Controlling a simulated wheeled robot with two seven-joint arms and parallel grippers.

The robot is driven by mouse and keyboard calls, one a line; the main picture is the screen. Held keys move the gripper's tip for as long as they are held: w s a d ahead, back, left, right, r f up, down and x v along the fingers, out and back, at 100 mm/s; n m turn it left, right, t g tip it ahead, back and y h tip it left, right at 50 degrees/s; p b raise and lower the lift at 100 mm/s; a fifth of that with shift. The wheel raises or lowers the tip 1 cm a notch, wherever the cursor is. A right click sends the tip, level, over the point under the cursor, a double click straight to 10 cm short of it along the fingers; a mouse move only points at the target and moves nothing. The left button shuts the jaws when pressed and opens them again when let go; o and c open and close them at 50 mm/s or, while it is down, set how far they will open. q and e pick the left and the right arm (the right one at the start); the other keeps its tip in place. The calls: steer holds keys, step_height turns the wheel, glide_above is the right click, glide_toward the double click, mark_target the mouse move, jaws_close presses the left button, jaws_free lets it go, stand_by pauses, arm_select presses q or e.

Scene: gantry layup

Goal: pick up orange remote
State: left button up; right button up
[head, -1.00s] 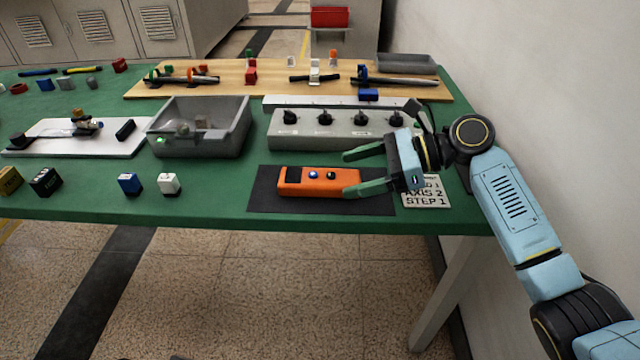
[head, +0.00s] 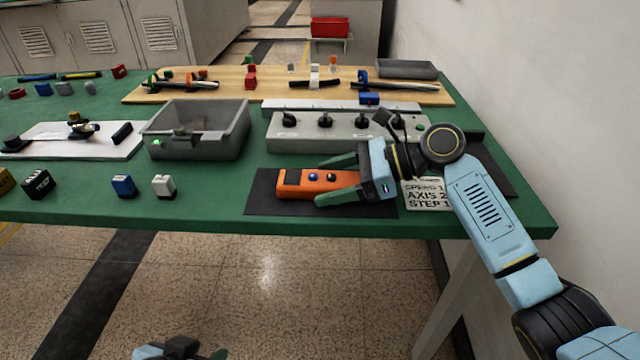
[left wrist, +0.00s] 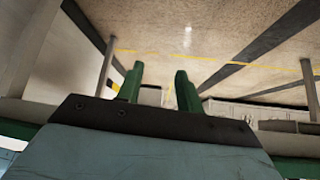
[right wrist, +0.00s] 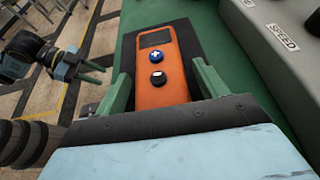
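The orange remote (head: 299,182) lies flat on a dark mat (head: 262,204) near the front edge of the green table. It has a dark screen and two buttons, one blue and one dark. My right gripper (head: 326,181) is open, with one green finger on each long side of the remote's right part. In the right wrist view the remote (right wrist: 163,90) lies between the fingers, with a gap to the right finger; contact at the left finger is unclear. My left gripper (left wrist: 160,80) is open and empty, below the table's front edge and low in the head view.
A grey control box (head: 345,131) with black knobs stands behind the remote. A grey bin (head: 197,150) is to its left. A printed card (head: 428,197) lies right of the mat. A white block (head: 164,187) and a blue block (head: 123,186) stand left of the mat.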

mark_target(333, 176)
steer(key=c, duration=1.1)
steer(key=shift+c, duration=0.2)
steer(key=shift+r, duration=0.1)
